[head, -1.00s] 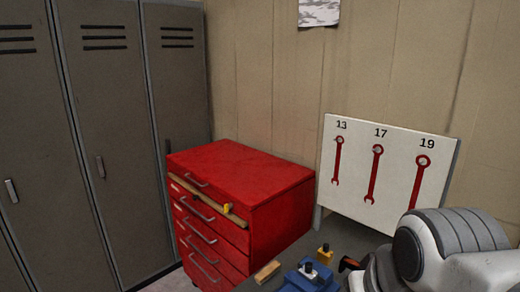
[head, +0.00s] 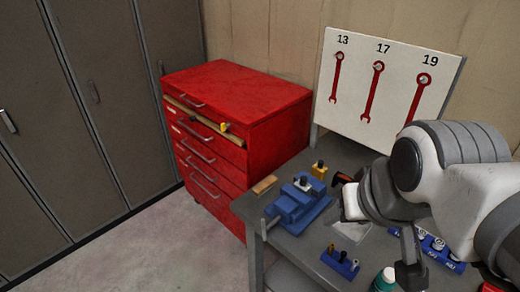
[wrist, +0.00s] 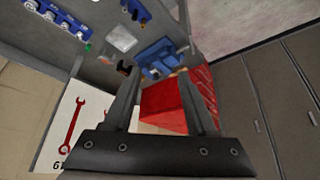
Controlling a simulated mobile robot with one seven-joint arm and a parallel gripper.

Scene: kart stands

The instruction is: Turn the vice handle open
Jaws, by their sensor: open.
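The blue vice (head: 296,206) stands on the grey workbench near its left edge in the head view. A thin grey bar, apparently the vice handle (head: 265,228), shows at the vice's front left, by the bench edge. In the wrist view the vice (wrist: 158,54) lies beyond the fingertips, and its handle cannot be made out. My gripper (wrist: 160,74) is open with nothing between its fingers. In the head view my gripper (head: 410,262) hangs at the lower right, to the right of the vice and apart from it.
A red drawer cabinet (head: 280,130) stands behind left. A wrench board (head: 385,90) stands at the back. The floor at left is clear.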

